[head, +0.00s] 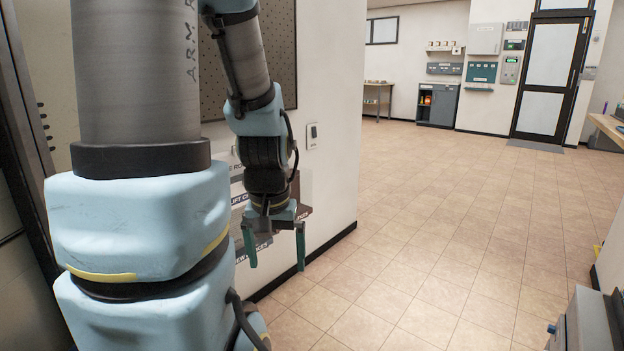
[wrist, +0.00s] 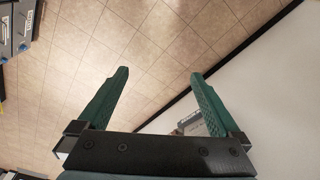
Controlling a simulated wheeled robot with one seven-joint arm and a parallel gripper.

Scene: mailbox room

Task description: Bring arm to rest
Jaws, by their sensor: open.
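My arm stands bent in the left half of the head view, and its upper part covers much of the wall there. My gripper (head: 276,252) hangs from the arm's end and points down, close to the wall. Its two green fingers are apart and nothing is between them. In the wrist view the open fingers of my gripper (wrist: 158,85) show above tiled floor, with the white wall to the right.
A wall-mounted rack (head: 292,222) with labels is partly hidden behind my gripper. A light switch (head: 312,136) is on the wall. The tiled floor (head: 440,230) is open to the right. A dark-framed door (head: 540,90) and a grey cabinet (head: 437,105) stand far back.

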